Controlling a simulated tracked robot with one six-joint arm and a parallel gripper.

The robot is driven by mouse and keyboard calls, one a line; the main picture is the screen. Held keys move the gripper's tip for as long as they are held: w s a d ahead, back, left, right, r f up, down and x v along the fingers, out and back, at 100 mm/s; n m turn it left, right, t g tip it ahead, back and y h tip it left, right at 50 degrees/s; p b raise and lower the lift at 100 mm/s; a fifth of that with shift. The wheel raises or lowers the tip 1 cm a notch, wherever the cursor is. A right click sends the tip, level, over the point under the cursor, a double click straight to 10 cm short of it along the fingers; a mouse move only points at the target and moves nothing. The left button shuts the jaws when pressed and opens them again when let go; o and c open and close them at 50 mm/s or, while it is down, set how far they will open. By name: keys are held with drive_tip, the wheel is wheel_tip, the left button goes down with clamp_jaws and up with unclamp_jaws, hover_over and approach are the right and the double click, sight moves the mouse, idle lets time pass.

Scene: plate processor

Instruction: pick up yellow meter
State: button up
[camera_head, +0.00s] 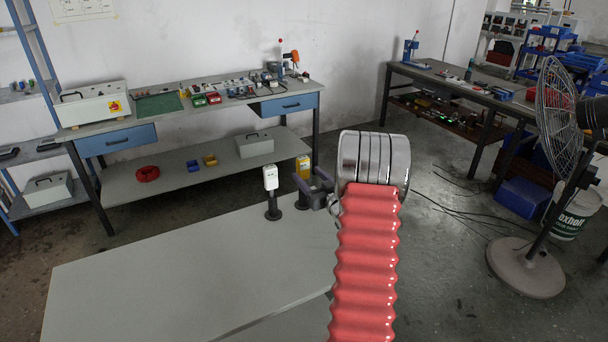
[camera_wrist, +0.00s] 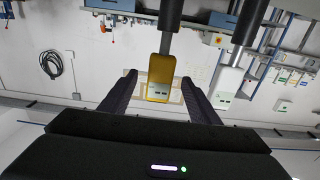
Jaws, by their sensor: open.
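The yellow meter (camera_head: 303,164) stands upright on a dark stand on the near grey table, partly hidden by my gripper in the head view. My gripper (camera_head: 319,189) is open beside it. In the wrist view, which is upside down, the yellow meter (camera_wrist: 161,88) shows between the two dark fingers of my gripper (camera_wrist: 158,79), with a gap on each side. I cannot tell how deep it sits between them. A white meter (camera_head: 270,178) stands on its own stand to the left; it also shows at the right in the wrist view (camera_wrist: 224,84).
The near table (camera_head: 180,265) is otherwise bare. A workbench (camera_head: 220,170) with tools and bins stands behind along the wall, and another bench (camera_head: 470,85) at the back right. A fan (camera_head: 540,200) and a white bucket (camera_head: 573,215) stand at the right.

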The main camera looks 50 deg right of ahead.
sight(305, 172)
drive_tip(key=shift+x, duration=2.3)
drive_tip(key=shift+f, duration=0.15)
drive_tip(key=shift+c, duration=0.7)
drive_tip(key=c, duration=1)
